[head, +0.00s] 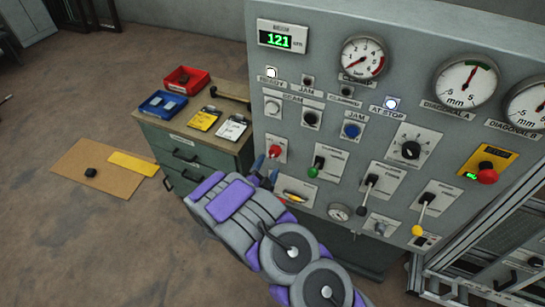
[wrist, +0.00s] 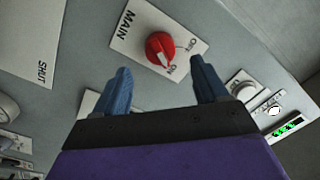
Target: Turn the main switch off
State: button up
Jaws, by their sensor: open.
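The main switch is a red rotary knob (wrist: 160,47) on a white plate marked MAIN in the wrist view. Its white mark points toward the label nearer my gripper, which seems to read ON. The same red knob shows in the head view (head: 275,151) at the panel's left side. My gripper (wrist: 161,72) is open, with its two blue fingers apart and nothing between them. The knob shows beyond and between the fingertips, and they seem not to touch it. In the head view my gripper (head: 266,169) is just below and left of the knob.
The grey control panel (head: 330,20) carries a green-knobbed lever (head: 314,172), a yellow handle (head: 294,197) and gauges close by. A green drawer cabinet (head: 190,178) with red and blue bins stands left of the panel. The floor at left is mostly clear.

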aim_at(273, 156)
jog(key=shift+b+x, duration=0.3)
jog(key=shift+x, duration=2.75)
jog(key=shift+f, duration=0.1)
jog(key=c, duration=1.1)
